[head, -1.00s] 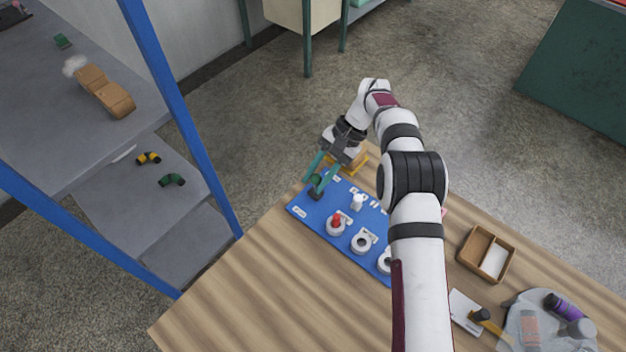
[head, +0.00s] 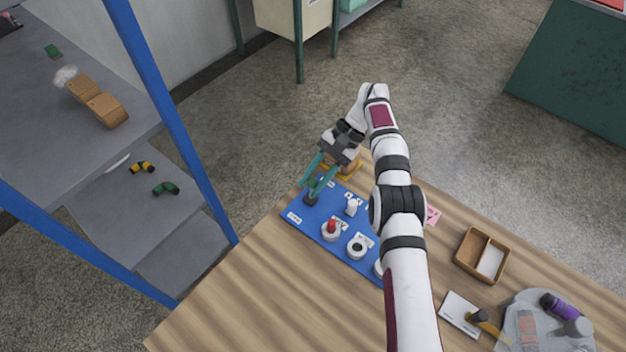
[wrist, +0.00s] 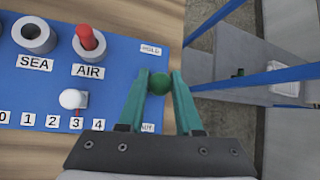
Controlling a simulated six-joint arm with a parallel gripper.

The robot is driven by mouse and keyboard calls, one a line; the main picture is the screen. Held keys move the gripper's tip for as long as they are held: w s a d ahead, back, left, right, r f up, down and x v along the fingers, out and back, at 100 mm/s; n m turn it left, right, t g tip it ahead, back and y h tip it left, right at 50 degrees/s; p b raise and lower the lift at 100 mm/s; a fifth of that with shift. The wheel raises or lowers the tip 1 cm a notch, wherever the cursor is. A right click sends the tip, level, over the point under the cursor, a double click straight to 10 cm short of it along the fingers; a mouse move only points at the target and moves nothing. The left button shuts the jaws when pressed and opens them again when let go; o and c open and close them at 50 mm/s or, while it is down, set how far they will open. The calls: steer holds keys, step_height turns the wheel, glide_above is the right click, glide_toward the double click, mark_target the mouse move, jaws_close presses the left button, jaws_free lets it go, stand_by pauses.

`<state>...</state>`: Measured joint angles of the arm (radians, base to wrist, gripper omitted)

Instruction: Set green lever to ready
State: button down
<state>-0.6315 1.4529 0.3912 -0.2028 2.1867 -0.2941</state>
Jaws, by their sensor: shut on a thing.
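The green lever's round knob (wrist: 160,83) sits between the two teal fingers of my gripper (wrist: 161,80) in the wrist view. The fingers are closed on it from both sides. The lever stands at the end of the blue panel (wrist: 110,60), between a HOLD label (wrist: 150,49) and a second label (wrist: 148,127) that my gripper partly covers, so I cannot read it. In the head view my gripper (head: 311,184) is over the lever's dark base (head: 311,199) at the panel's far-left end. The lever's exact tilt is hard to tell.
Next to the lever is a white knob (wrist: 74,99) on a numbered scale. A red plug (wrist: 88,38) stands in the AIR ring; the SEA ring (wrist: 36,36) looks empty. A brown box (head: 482,256) and a hammer (head: 484,319) lie right. A blue-framed shelf (head: 165,110) stands left.

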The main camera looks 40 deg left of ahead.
steer(key=c, duration=0.6)
jaws_free()
